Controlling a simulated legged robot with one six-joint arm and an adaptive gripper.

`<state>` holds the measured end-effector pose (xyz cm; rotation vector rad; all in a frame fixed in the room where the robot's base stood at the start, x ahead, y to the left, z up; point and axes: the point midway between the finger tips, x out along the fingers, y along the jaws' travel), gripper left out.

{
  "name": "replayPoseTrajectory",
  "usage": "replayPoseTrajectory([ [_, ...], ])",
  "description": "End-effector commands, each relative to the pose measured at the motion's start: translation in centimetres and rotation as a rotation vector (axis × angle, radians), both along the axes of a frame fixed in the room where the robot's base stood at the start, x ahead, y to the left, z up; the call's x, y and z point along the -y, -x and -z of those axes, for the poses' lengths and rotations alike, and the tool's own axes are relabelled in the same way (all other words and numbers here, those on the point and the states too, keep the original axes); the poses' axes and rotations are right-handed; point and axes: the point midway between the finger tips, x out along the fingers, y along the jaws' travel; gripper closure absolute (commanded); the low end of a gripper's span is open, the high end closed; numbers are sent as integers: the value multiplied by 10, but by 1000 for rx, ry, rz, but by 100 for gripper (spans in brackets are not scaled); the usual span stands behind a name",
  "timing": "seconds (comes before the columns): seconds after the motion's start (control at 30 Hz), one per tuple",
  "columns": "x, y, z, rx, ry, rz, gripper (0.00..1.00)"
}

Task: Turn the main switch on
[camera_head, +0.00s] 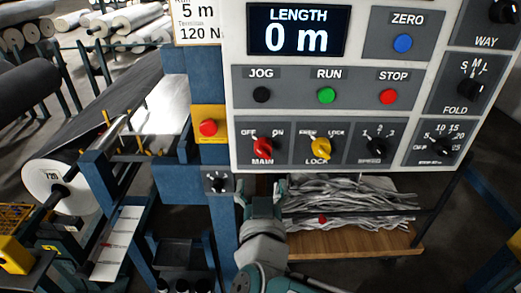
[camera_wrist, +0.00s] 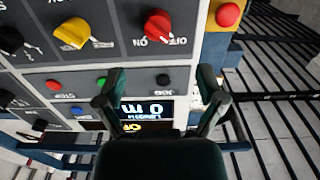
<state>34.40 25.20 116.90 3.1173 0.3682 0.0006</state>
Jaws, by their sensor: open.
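The main switch is a red rotary knob (camera_head: 262,148) at the lower left of the grey control panel (camera_head: 300,125), under OFF and ON labels. Its pointer appears turned toward OFF. In the wrist view, which is upside down, the red knob (camera_wrist: 156,25) is at the top middle, beyond my fingertips. My gripper (camera_head: 261,190) is just below the panel's bottom edge, under the main knob, in the head view. In the wrist view my gripper (camera_wrist: 160,88) has its two fingers spread apart with nothing between them. It is apart from the knob.
A yellow LOCK knob (camera_head: 320,148) is right of the main knob. A red emergency button (camera_head: 208,127) is to the left, on a yellow box. JOG, RUN and STOP buttons (camera_head: 326,95) sit above. The display (camera_head: 298,32) reads 0 m. A scrap-filled cart (camera_head: 345,237) stands below.

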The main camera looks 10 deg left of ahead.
Motion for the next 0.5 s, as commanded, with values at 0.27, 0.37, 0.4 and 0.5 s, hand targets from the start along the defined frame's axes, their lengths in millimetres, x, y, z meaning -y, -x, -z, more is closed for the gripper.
replayPoseTrajectory([
  [0.27,-16,-51,2,-2,7,4,11],
  [0.37,-21,-68,3,-2,8,3,11],
  [0.4,-23,-74,2,-2,7,3,11],
  [0.5,-26,-86,2,-2,5,1,11],
])
